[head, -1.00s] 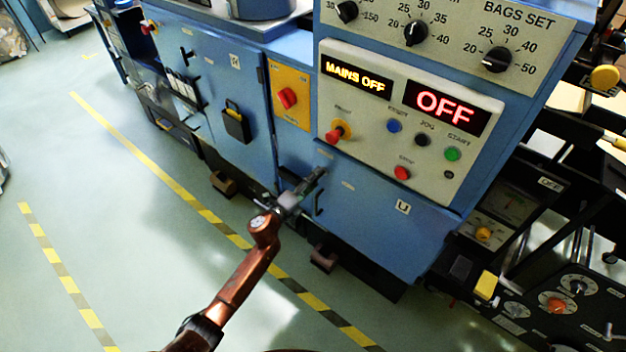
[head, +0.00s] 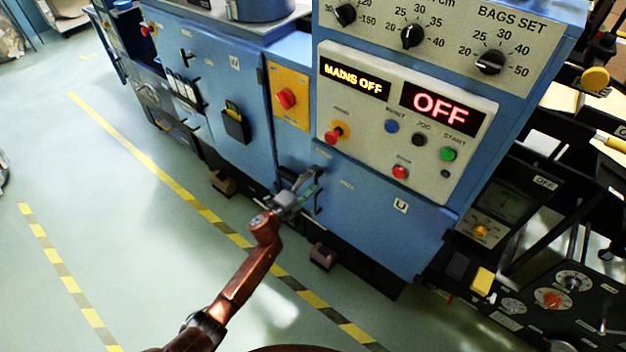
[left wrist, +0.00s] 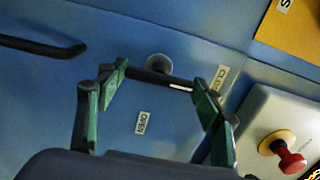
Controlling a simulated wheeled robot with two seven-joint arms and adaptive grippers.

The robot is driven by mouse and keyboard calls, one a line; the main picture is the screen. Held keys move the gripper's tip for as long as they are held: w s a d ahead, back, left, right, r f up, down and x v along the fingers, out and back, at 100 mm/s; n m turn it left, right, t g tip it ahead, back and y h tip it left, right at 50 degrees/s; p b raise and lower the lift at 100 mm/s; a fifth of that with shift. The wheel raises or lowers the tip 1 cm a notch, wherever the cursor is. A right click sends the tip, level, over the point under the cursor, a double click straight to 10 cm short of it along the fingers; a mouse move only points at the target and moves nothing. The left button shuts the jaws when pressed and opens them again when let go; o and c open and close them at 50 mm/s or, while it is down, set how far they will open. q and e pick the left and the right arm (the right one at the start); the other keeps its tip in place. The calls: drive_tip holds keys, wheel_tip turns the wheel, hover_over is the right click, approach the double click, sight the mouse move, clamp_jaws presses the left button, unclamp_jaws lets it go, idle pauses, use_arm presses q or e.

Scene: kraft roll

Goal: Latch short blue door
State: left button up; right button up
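The short blue door (head: 375,215) is under the control panel in the head view, and its front looks flush with the cabinet. Its latch has a grey round hub (left wrist: 158,64) and a black bar (left wrist: 160,78) with a white mark at its right end. A CLOSE label (left wrist: 220,77) is right of the bar and an OPEN label (left wrist: 142,122) below it. My left gripper (head: 312,183) is at the door's upper left. In the left wrist view its green-padded fingers (left wrist: 161,82) are apart, one at each end of the bar; contact is unclear. My right gripper is not visible.
A black pull handle (left wrist: 45,46) is left of the latch in the left wrist view. A red knob (left wrist: 290,160) on the panel is close to the right finger. A taller blue door (head: 215,85) stands to the left. Open floor (head: 130,220) lies in front.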

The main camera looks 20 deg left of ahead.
use_arm(q)
drive_tip(key=o, duration=0.5)
drive_tip(key=v, duration=1.2)
drive_tip(key=shift+a, duration=0.1)
